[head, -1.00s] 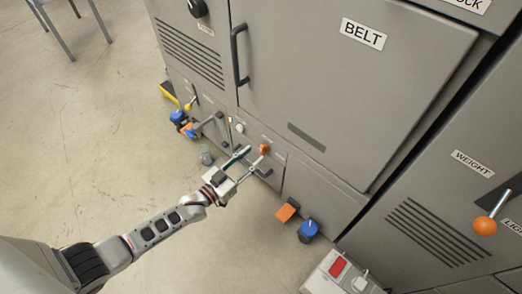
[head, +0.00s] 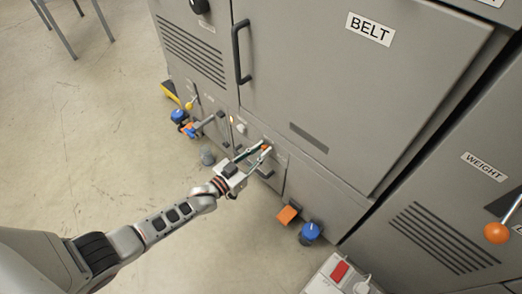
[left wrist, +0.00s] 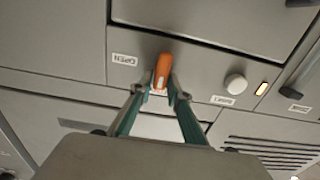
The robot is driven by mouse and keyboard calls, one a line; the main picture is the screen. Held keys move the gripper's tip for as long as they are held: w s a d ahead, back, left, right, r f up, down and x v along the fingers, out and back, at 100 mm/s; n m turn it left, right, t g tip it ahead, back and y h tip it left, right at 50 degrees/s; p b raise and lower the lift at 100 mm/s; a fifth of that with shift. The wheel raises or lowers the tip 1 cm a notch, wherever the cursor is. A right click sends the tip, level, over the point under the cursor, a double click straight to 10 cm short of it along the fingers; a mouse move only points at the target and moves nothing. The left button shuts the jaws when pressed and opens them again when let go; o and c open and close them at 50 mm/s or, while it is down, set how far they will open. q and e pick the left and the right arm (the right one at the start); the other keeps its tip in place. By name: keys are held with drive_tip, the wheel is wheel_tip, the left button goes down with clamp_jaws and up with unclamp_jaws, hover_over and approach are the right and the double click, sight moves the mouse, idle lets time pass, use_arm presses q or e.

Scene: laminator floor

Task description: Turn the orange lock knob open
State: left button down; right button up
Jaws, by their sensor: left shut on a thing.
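The orange lock knob (left wrist: 162,70) sits on the grey machine front in the left wrist view, and a small part of it shows in the head view (head: 266,148). My left gripper (head: 261,150) reaches in from the left, and its fingers (left wrist: 160,90) are shut on the knob, one on each side. A label reading OPEN (left wrist: 125,59) is beside the knob in the left wrist view. My right gripper is not in view.
A white round button (left wrist: 235,84) and a lit yellow lamp (left wrist: 261,88) are near the knob. The BELT door (head: 350,85) is above. An orange pedal (head: 287,214) and a blue knob (head: 309,232) are low on the right.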

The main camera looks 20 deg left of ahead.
use_arm(q)
drive_tip(key=shift+m, duration=0.3)
drive_tip(key=shift+s+d+f+m+b, duration=0.1)
drive_tip(key=shift+d+f+m, duration=0.15)
drive_tip(key=shift+m, duration=2.6)
drive_tip(key=shift+s+d+f+m+b, duration=0.1)
drive_tip(key=shift+d+f+m, duration=0.15)
drive_tip(key=shift+m, duration=2.65)
drive_tip(key=shift+s+d+f+m+b, duration=0.15)
drive_tip(key=shift+f+m, duration=0.15)
drive_tip(key=shift+m, duration=2.55)
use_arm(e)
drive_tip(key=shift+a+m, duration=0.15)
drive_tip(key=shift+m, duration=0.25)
use_arm(q)
drive_tip(key=shift+w, duration=0.1)
drive_tip(key=c, duration=1.9)
unclamp_jaws()
